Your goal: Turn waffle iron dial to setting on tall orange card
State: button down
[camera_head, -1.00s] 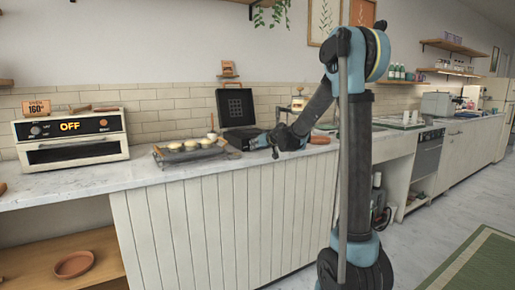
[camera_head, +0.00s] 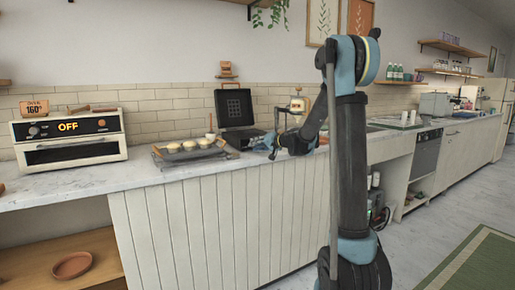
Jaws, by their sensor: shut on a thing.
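The black waffle iron (camera_head: 243,138) stands open on the counter, its lid (camera_head: 235,107) upright with a grid plate inside. My gripper (camera_head: 269,146) is at the front right of its base, low over the counter, and shut on what appears to be the dial. The dial is hidden by my gripper, so its setting cannot be read. A small orange-brown card (camera_head: 226,69) stands on a little ledge above the waffle iron; its writing is too small to read. A wider orange card (camera_head: 34,107) reading "OVEN 160°" stands on the oven.
The oven (camera_head: 70,138), showing "OFF", is at the left. A tray (camera_head: 198,156) with several pale round pastries sits left of the waffle iron. A jar-like dispenser (camera_head: 299,105) stands behind my wrist. The counter's front left (camera_head: 90,176) is clear.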

jog(key=shift+w+d, duration=0.15)
jog(key=shift+d, duration=0.1)
dwell(0.3)
jog(key=c, duration=1.5)
grip_release()
jog(key=shift+f, duration=0.1)
jog(key=shift+o, duration=0.8)
jog(key=shift+a, duration=0.1)
jog(key=shift+v, duration=4)
